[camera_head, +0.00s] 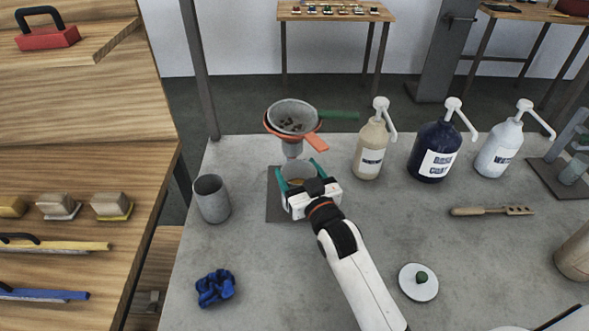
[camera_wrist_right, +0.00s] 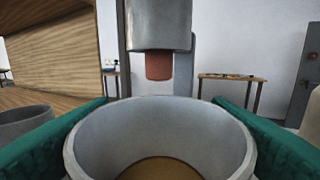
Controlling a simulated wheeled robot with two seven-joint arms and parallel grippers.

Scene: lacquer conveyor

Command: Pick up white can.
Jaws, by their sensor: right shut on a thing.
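The white can looks pale grey-white and open-topped, with amber-brown contents inside. In the head view the can (camera_head: 298,170) stands upright on a dark plate below a funnel. In the right wrist view the can (camera_wrist_right: 160,113) fills the lower middle, its rim close to the camera. My right gripper (camera_head: 301,174) is shut on the can, with one green finger on each side. Its green fingers also flank the can in the right wrist view. The can's lower front is hidden behind the gripper. My left gripper is not in view.
A funnel (camera_head: 292,118) with an orange rim hangs just above the can. A grey cup (camera_head: 211,198) stands at left. Beige (camera_head: 371,150), dark blue (camera_head: 434,152) and white (camera_head: 499,150) pump bottles stand at right. Blue crumpled cloth (camera_head: 215,288) lies at front left.

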